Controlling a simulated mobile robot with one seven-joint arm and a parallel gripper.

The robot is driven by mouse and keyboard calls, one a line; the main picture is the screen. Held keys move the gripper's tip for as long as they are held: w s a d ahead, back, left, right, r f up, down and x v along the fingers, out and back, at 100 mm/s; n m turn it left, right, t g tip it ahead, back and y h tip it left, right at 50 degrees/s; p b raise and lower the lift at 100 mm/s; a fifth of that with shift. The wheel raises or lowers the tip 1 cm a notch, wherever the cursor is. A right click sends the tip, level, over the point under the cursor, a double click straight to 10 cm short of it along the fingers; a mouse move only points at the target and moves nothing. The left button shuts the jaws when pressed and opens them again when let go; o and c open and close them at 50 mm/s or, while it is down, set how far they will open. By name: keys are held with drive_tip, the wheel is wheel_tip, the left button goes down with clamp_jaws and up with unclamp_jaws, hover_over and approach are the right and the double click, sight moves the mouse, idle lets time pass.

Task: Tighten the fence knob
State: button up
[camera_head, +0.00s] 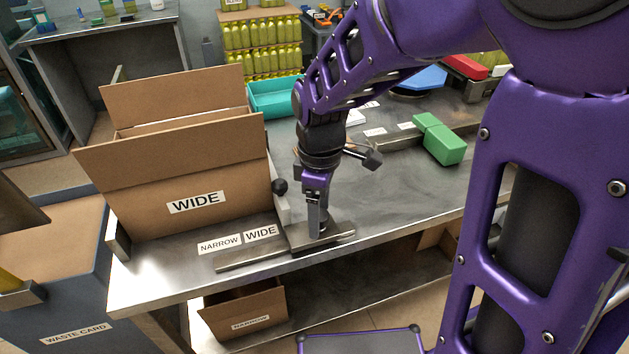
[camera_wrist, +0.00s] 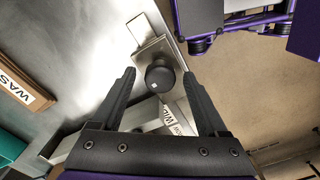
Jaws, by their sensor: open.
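The fence knob (camera_wrist: 160,77) is a dark round knob on a bare metal plate (camera_wrist: 143,50) in the wrist view. My gripper (camera_wrist: 159,76) is open, with one finger on each side of the knob in that picture; I cannot tell whether the fingers touch it. In the head view, my gripper (camera_head: 316,232) points down over the metal plate (camera_head: 338,236) at the bench's front edge, and the fingers hide the knob there. A pale upright fence piece (camera_head: 283,208) stands just left of the gripper, with a black ball (camera_head: 279,186) beside it.
An open cardboard box marked WIDE (camera_head: 180,165) stands left of the fence. NARROW and WIDE labels (camera_head: 238,239) lie on the bench in front. A green block (camera_head: 440,140) and teal tray (camera_head: 275,95) are farther back. A NARROW box (camera_head: 245,310) sits below.

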drive_tip(key=shift+f, duration=0.5)
clamp_jaws()
